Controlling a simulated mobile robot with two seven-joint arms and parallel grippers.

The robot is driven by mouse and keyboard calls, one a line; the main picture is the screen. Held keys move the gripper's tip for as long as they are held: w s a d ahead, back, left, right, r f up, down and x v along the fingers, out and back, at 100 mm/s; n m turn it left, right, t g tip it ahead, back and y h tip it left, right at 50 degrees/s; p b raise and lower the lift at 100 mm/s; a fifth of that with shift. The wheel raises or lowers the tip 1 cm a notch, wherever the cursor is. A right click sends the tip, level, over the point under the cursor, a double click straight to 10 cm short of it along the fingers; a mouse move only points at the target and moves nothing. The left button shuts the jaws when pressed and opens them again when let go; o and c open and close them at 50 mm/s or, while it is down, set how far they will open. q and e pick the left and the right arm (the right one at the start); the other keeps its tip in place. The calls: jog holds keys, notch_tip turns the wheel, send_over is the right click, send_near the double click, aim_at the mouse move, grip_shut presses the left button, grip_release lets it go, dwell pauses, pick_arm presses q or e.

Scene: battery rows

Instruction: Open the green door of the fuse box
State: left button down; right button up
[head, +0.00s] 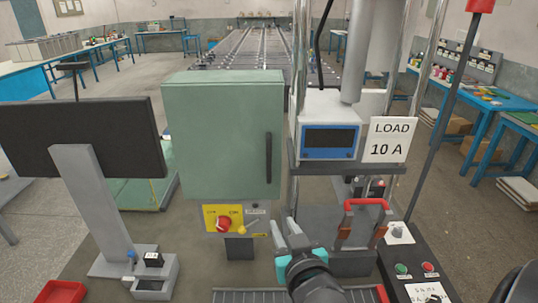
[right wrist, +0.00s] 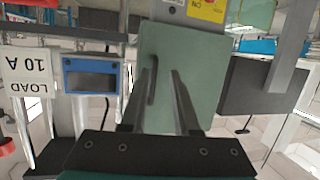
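The fuse box's green door (head: 222,135) is shut flush. It has a dark vertical handle (head: 268,158) near its right edge. In the right wrist view, which is upside down, the green door (right wrist: 195,55) lies beyond my fingers and the handle (right wrist: 152,80) shows beside one fingertip. My right gripper (head: 290,235) is below and right of the door in the head view. Its two fingers (right wrist: 162,72) are apart with nothing visibly held. I cannot tell how far the fingertips are from the handle. My left gripper is not in view.
A yellow panel with a red knob (head: 223,223) is under the door. A blue-framed display (head: 330,140) and a LOAD 10 A sign (head: 389,140) stand to the right. A dark monitor (head: 80,138) stands left. A red-handled object (head: 367,203) is right of my gripper.

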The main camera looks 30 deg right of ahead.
aim_at(270, 159)
notch_tip(270, 159, up, 6)
jog(key=w+d+t+h, duration=0.1)
jog(key=w+t, duration=0.1)
jog(key=t, duration=0.1)
jog(key=p+x, duration=0.2)
jog(key=x, duration=1.2)
jog(key=shift+w+d+f, duration=0.1)
jog(key=shift+w+d, duration=0.15)
jog(key=shift+d, duration=0.05)
grip_shut()
dwell(0.8)
